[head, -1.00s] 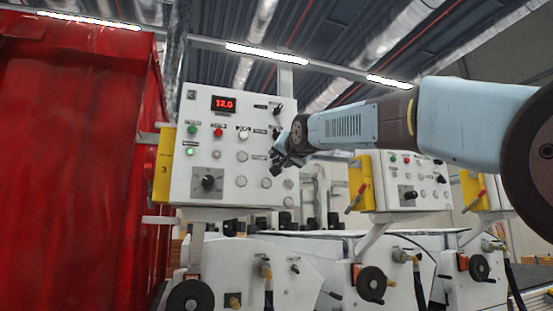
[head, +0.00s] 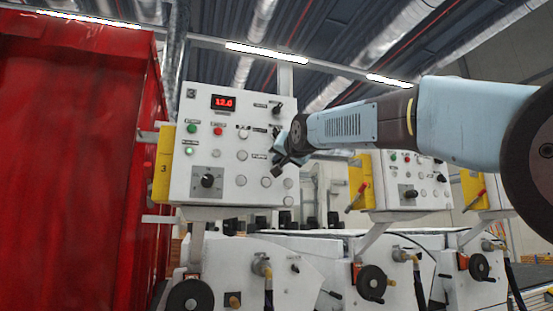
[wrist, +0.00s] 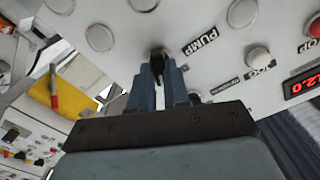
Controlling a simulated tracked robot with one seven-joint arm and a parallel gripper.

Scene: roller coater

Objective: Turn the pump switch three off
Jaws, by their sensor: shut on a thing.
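The white control panel marked 3 (head: 205,120) stands left of centre in the head view, with a red 12.0 display and several buttons and knobs. My gripper (head: 279,158) is at its right side, beside the PUMP label. In the wrist view my gripper (wrist: 158,72) is shut on the small black pump switch (wrist: 157,54), next to the PUMP label. The fingers cover much of the switch, so its exact angle is hard to tell. In the head view my gripper hides the switch.
A tall red wall (head: 75,150) stands at the left. A second white panel (head: 410,180) is behind and right, under my arm. White machine units with black handwheels (head: 371,283) run below. Other black knobs (head: 276,107) sit above my gripper on panel 3.

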